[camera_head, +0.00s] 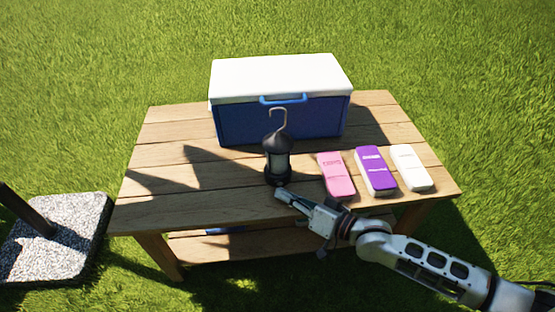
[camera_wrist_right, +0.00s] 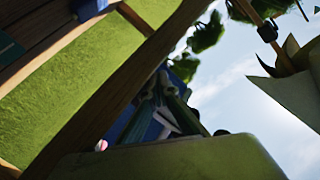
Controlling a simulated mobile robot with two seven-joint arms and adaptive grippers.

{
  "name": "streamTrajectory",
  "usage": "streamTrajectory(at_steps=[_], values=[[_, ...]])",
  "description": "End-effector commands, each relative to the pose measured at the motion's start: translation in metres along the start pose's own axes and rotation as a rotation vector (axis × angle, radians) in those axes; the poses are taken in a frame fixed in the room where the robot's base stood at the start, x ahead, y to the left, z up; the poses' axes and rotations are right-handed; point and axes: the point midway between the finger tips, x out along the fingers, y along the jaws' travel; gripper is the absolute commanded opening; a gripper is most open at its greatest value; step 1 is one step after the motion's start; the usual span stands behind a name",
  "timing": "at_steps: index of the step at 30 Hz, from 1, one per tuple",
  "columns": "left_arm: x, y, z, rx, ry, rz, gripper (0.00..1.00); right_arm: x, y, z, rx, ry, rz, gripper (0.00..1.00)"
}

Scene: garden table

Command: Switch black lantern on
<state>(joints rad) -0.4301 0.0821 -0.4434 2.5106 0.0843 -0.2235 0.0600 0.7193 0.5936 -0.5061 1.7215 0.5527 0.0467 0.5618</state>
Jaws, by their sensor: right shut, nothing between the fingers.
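The black lantern (camera_head: 277,161) stands upright near the front middle of the wooden table (camera_head: 185,178), its hook handle pointing up. My right gripper (camera_head: 281,193) is shut and empty. Its tip is at the lantern's base, on the front right side; I cannot tell whether it touches. The lantern's switch is too small to make out, and I see no glow. The right wrist view is dark and steeply tilted, so I cannot pick out the lantern there with certainty. My left gripper is not in view.
A blue cooler (camera_head: 240,123) with a white lid stands behind the lantern. Pink (camera_head: 336,175), purple (camera_head: 375,170) and white (camera_head: 411,167) boxes lie to its right. The table's left side is clear. A stone-like base (camera_head: 75,225) with a dark post stands on the grass at left.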

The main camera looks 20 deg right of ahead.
Motion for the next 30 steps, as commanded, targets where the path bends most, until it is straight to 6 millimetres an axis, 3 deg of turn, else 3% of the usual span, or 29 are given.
streamTrajectory(at_steps=[30], values=[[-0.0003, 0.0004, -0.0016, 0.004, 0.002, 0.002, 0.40, 0.0073, 0.0057, -0.0076, -0.003, 0.004, 0.001, 0.00]])
